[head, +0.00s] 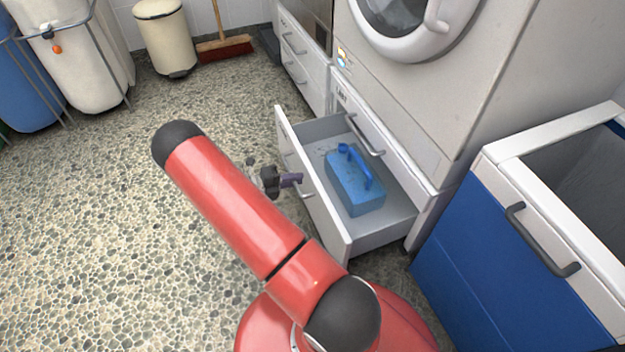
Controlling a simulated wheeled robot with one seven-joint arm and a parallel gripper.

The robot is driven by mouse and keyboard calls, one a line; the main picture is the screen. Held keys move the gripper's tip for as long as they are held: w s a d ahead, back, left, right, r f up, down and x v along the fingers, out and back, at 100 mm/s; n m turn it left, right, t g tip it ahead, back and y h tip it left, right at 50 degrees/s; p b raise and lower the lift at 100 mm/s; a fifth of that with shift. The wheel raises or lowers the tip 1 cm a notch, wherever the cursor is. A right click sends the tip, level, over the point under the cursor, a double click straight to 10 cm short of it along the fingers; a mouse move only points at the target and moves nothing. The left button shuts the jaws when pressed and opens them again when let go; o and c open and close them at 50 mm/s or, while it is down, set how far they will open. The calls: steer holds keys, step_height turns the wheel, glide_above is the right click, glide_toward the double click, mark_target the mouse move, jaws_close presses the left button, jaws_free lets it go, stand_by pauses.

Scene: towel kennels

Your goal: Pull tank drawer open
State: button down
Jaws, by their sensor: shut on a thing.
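The tank drawer (322,212) stands out from under the white dryer, pulled well open. Its front panel faces left, towards my arm. A blue tank (352,190) with a raised blue handle lies inside it, with bare drawer floor around it. My gripper (296,181) is at the outer face of the drawer front, shut on the drawer's handle (306,194). My red arm comes up from the bottom of the view; the handle is small here and partly hidden by the gripper.
The white dryer (400,90) stands above the drawer. A blue-fronted cabinet (490,255) with a grey handle is close on the right. Other white drawers (298,62) stand behind. A cream bin (165,40) and broom (225,48) are at the back. The pebbled floor on the left is clear.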

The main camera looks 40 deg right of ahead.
steer(key=f+b+v, duration=0.1)
steer(key=f+v, duration=0.2)
steer(key=v, duration=1.3)
steer(key=shift+a+f+b, duration=0.25)
steer(key=shift+a+b, duration=0.05)
steer(key=shift+w, duration=0.1)
steer(key=c, duration=1.6)
jaws_free()
steer(key=shift+o, duration=0.2)
steer(key=v, duration=0.7)
steer(key=shift+a, duration=0.35)
steer(key=shift+w+r, duration=0.1)
